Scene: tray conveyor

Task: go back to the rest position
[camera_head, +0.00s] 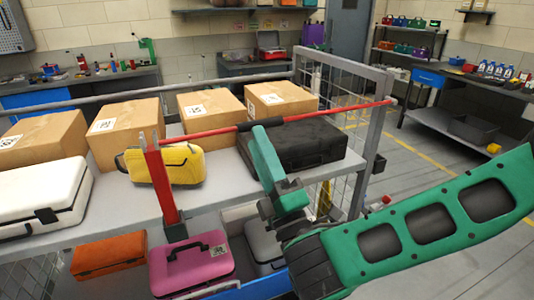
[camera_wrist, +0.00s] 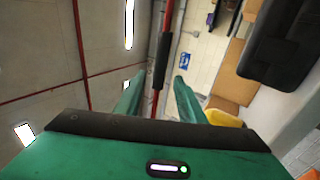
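My gripper (camera_head: 262,132) is at the red bar (camera_head: 337,112) across the front of the conveyor, by the bar's black sleeve (camera_head: 246,126). In the wrist view my gripper (camera_wrist: 157,84) has its two green fingers spread apart, with a clear gap on both sides of the bar. The black sleeve (camera_wrist: 162,62) shows in line with this gap. I cannot tell whether the bar lies between the fingers or just beyond them. Nothing is gripped.
A black case (camera_head: 310,143), yellow case (camera_head: 182,166), white case (camera_head: 35,200) and several cardboard boxes (camera_head: 125,127) stand on the conveyor (camera_head: 215,195). Below are a pink case (camera_head: 195,262) and an orange case (camera_head: 108,254). A mesh-sided frame (camera_head: 368,125) borders the right; open floor lies beyond.

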